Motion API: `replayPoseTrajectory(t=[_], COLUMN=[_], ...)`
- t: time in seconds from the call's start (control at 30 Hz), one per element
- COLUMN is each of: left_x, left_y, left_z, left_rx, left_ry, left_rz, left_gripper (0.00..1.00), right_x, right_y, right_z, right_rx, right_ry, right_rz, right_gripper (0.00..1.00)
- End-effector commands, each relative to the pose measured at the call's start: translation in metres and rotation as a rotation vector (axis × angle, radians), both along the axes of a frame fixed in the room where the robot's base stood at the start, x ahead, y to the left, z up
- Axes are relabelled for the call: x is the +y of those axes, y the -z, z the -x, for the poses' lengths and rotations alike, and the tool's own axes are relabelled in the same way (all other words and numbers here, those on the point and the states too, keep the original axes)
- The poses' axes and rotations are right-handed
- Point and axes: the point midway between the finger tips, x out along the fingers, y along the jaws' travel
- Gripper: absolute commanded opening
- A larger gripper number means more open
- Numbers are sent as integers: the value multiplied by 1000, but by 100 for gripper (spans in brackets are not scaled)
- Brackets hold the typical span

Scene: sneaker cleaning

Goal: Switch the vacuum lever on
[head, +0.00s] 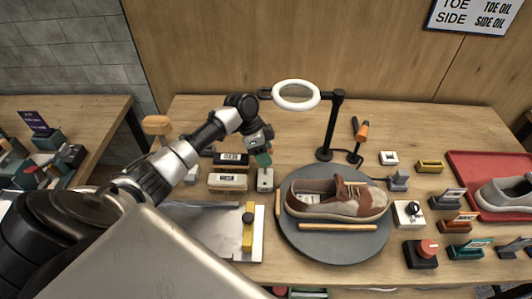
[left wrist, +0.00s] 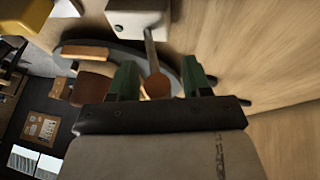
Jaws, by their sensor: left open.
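A small white box (head: 265,183) stands on the table just left of the round grey turntable. In the left wrist view the white box (left wrist: 138,20) shows at the top, with a metal lever (left wrist: 151,50) ending in a brown knob (left wrist: 158,88). I take this to be the vacuum lever; no label on it is readable. My left gripper (head: 263,158) is just above and behind the box. Its green fingertips are open in the left wrist view (left wrist: 160,80), with the knob seen between them and gaps on both sides. Contact cannot be told. My right gripper is not in view.
The turntable (head: 335,252) bears a brown and grey sneaker (head: 345,203). A ring lamp (head: 296,95) on a black stand rises behind. Two labelled blocks (head: 227,181) stand left of the box. A metal plate with a yellow bar (head: 248,230) lies in front. Several small devices crowd the right.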

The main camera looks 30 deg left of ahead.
Motion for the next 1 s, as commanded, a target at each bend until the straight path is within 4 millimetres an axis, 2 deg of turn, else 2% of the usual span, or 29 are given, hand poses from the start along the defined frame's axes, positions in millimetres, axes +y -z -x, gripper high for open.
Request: replayPoseTrajectory(t=[0.37, 0.7, 1.0], left_x=[-3, -3, -3], left_y=[7, 6, 5], left_z=[0, 0, 0], left_rx=[0, -1, -12], left_ry=[1, 1, 0], left_rz=[0, -1, -7], left_gripper=[48, 0, 0], right_x=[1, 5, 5], right_y=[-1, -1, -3], right_z=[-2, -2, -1], right_rx=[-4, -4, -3], right_ry=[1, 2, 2], right_rz=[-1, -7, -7], right_gripper=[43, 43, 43])
